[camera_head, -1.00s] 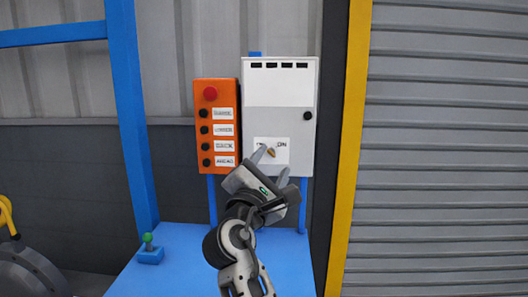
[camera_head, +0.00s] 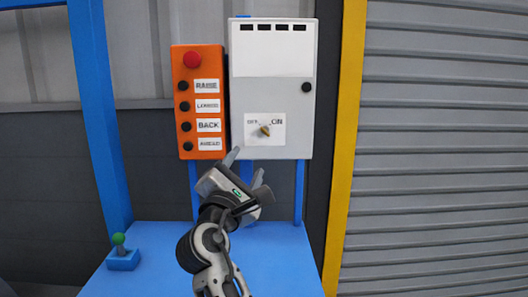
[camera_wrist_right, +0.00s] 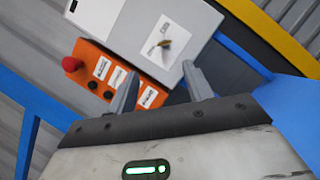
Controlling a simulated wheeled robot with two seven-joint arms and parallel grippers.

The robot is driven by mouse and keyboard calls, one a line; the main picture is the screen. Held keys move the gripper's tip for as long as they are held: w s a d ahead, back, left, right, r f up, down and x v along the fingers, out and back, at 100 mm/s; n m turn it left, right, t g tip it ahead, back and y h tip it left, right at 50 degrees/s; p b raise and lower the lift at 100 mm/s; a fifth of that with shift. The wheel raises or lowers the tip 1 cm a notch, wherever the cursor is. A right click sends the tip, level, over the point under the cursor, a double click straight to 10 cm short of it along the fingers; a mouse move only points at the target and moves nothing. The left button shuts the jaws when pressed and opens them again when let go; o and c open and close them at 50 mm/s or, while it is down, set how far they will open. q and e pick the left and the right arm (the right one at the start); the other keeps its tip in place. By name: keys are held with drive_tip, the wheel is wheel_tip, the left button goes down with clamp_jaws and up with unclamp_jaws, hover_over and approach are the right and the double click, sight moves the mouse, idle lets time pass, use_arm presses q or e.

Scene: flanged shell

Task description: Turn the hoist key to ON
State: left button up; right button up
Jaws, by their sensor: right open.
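The hoist key (camera_head: 265,130) is a small brass-coloured key on a white label marked OFF at left and ON at right. It sits low on the front of the grey cabinet (camera_head: 272,85), and its handle looks slanted, with one end toward the upper left. My right gripper (camera_head: 248,168) is open and empty, below and a little left of the key, apart from it. In the right wrist view the key (camera_wrist_right: 165,43) shows beyond and above the open fingers (camera_wrist_right: 160,88). My left gripper is not in view.
An orange button box (camera_head: 198,100) with a red knob hangs left of the cabinet. A blue bench (camera_head: 270,260) lies below, with a green-knobbed lever (camera_head: 121,255) at its left. A yellow post (camera_head: 345,150) and a grey shutter (camera_head: 440,150) stand at right.

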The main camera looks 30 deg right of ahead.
drive_tip(key=f, duration=0.1)
drive_tip(key=p, duration=0.2)
approach(265, 131)
drive_tip(key=x, duration=0.9)
drive_tip(key=shift+w+d+f, duration=0.15)
drive_tip(key=shift+w+f, duration=0.05)
drive_tip(key=shift+f, duration=0.05)
drive_tip(key=c, duration=1)
